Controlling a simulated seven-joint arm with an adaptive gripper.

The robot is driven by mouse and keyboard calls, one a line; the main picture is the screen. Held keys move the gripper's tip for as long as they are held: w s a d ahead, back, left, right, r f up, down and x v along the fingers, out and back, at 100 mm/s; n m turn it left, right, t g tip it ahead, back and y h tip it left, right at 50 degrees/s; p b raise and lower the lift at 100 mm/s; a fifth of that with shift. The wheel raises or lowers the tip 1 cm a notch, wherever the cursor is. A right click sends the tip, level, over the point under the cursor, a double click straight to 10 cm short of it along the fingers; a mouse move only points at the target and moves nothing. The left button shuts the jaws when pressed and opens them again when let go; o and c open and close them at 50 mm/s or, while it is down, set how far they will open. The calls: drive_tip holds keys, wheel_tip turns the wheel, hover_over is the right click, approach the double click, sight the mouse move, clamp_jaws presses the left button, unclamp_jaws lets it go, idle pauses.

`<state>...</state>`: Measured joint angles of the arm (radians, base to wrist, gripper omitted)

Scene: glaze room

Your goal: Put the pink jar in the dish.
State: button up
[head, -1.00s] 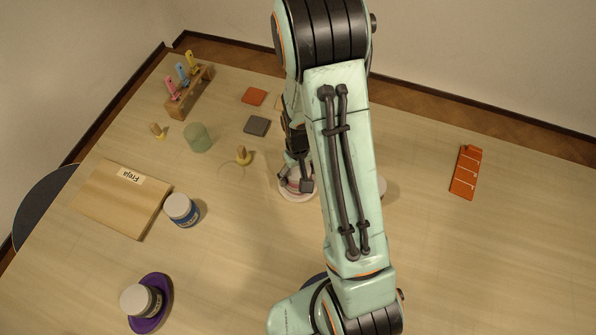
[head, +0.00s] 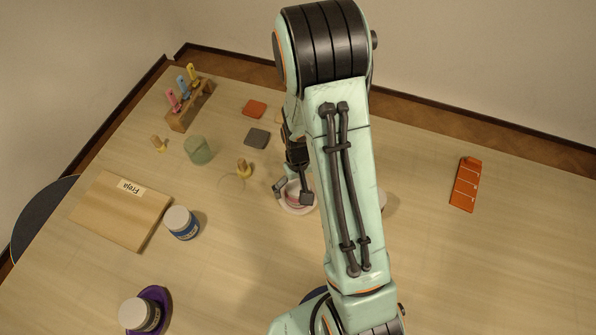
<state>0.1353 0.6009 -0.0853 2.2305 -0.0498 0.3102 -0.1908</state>
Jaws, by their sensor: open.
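My gripper (head: 293,192) is open, its two fingers spread at the middle of the table, pointing down. Between and just below the fingers is a round pink-and-white thing, which looks like the pink jar (head: 294,190), partly covered by the fingers. It appears to stand inside a pale, shallow round dish (head: 297,210), whose rim shows below it. Whether the fingers touch the jar I cannot tell. My arm covers the area just right of it.
Another jar (head: 137,314) sits on a purple dish (head: 163,298). An orange strip (head: 465,185) lies right.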

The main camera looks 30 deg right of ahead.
wheel_tip(320, 180, up, 13)
drive_tip(key=s+a+r, duration=0.3)
drive_tip(key=s, duration=0.5)
drive_tip(key=s+a+r+n, duration=0.1)
drive_tip(key=s+a+r, duration=0.3)
drive_tip(key=s, duration=0.4)
drive_tip(key=shift+s+a+y, duration=0.3)
drive_tip(key=shift+s+y, duration=0.1)
drive_tip(key=shift+r, duration=0.1)
drive_tip(key=shift+o, duration=0.5)
